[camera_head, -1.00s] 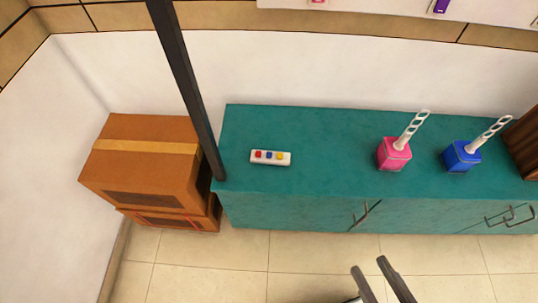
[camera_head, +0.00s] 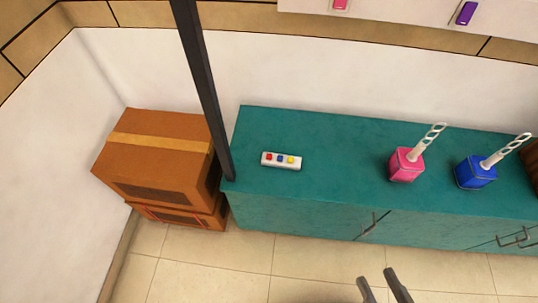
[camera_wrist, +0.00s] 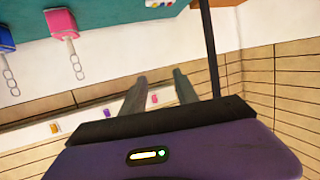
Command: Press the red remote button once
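A small white remote (camera_head: 281,161) with a red, a blue and a yellow button lies on the left part of the teal cabinet top (camera_head: 330,140). The red button (camera_head: 269,157) is the leftmost one in the head view. In the wrist view, part of the remote (camera_wrist: 160,3) shows at the top edge. My gripper (camera_head: 376,278) is at the bottom of the head view, apart from the cabinet and the remote. Its two fingers (camera_wrist: 158,82) stand apart with nothing between them.
A pink holder (camera_head: 405,165) and a blue holder (camera_head: 475,172), each with a white twisted piece, stand on the cabinet's right part. A dark post (camera_head: 205,90) rises at the cabinet's left end, beside stacked cardboard boxes (camera_head: 160,160). Tiled floor (camera_head: 210,265) lies in front.

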